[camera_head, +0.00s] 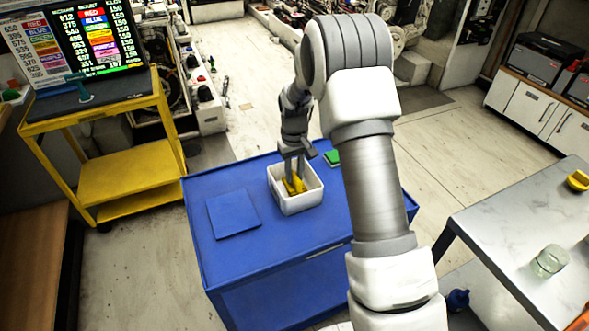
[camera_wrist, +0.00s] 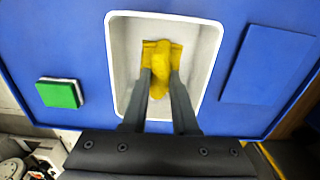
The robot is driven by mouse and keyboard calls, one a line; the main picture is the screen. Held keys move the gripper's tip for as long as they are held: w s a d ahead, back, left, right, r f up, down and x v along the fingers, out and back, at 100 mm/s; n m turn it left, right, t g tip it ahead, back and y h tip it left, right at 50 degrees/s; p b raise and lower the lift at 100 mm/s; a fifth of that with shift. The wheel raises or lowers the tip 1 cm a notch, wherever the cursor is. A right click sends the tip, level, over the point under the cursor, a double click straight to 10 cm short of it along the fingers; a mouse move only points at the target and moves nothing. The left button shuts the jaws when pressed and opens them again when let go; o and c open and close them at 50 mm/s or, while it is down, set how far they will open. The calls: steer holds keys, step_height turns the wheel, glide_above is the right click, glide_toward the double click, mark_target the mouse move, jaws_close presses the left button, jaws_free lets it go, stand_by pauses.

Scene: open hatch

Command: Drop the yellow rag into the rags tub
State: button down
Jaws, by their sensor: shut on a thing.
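The yellow rag (camera_head: 293,185) is inside the white tub (camera_head: 302,203) on the blue cart. In the wrist view the rag (camera_wrist: 161,66) lies between my fingertips, inside the tub's rim (camera_wrist: 212,70). My gripper (camera_wrist: 160,82) is shut on the rag and reaches down into the tub. In the head view my gripper (camera_head: 294,178) points down over the tub's opening. I cannot tell whether the rag touches the tub's floor. No label shows on the tub.
The blue cart (camera_head: 250,260) also holds a flat blue square (camera_head: 233,214) left of the tub and a green block (camera_head: 332,158) behind it. A yellow cart (camera_head: 130,180) stands left. A grey table (camera_head: 530,240) with a glass jar (camera_head: 549,261) stands right.

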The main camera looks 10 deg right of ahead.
steer(key=shift+f+b, duration=0.3)
steer(key=shift+f, duration=0.65)
steer(key=c, duration=0.6)
jaws_free()
